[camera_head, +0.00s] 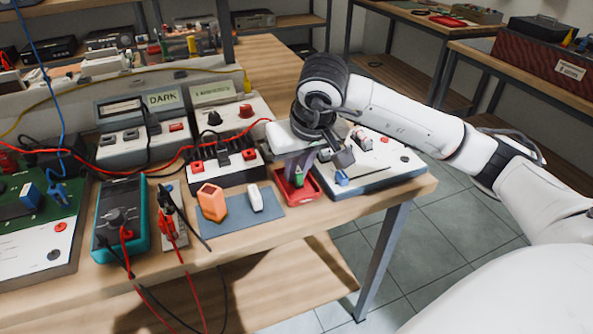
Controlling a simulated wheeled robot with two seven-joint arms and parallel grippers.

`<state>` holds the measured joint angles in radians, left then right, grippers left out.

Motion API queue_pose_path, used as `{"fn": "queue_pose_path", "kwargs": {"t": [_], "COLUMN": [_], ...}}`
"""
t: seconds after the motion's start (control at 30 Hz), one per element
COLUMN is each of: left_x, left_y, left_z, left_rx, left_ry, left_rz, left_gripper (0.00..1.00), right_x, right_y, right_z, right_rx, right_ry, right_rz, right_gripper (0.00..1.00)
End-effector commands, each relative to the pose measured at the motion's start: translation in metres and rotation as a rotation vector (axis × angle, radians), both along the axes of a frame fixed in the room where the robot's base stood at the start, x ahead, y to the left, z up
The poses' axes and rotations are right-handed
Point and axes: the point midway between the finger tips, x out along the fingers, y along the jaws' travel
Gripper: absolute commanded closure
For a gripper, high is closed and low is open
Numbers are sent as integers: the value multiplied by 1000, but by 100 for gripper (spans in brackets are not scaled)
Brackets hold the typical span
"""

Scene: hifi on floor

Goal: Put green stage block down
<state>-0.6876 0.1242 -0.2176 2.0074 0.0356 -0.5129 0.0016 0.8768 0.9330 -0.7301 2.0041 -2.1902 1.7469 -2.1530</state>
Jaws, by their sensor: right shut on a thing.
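My right gripper (317,167) reaches in from the right over the workbench, its fingers pointing down near the bench's front right. It is shut on a small green block (299,178), of which only a little shows between the fingers. The block is at a small red tray (293,196); I cannot tell whether it touches the tray's floor. My left gripper is not in view.
Left of the tray, a blue-grey mat (240,220) bears an orange block (211,202) and a white block (256,198). A white board (375,177) with parts lies to the right. A teal multimeter (122,217) and red cables lie further left.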

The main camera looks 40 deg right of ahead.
Motion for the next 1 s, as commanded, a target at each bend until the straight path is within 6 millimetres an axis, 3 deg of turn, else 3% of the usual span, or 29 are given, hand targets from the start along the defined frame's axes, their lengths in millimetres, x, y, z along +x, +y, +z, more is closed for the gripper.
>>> {"fn": "queue_pose_path", "kwargs": {"t": [0.43,0.47,0.5,0.8,1.0], "left_x": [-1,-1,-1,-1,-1], "left_y": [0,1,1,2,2], "left_z": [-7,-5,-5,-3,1], "left_rx": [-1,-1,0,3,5], "left_ry": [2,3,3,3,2], "left_rz": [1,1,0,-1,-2], "left_gripper": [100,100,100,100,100], "right_x": [0,0,0,0,-6], "right_y": [0,0,0,0,2], "right_z": [-10,-8,-8,-6,16], "right_rx": [-1,0,0,0,-1], "right_ry": [-2,-1,-1,-1,-6], "right_rz": [1,0,0,0,0], "right_gripper": [100,82,80,80,80]}}
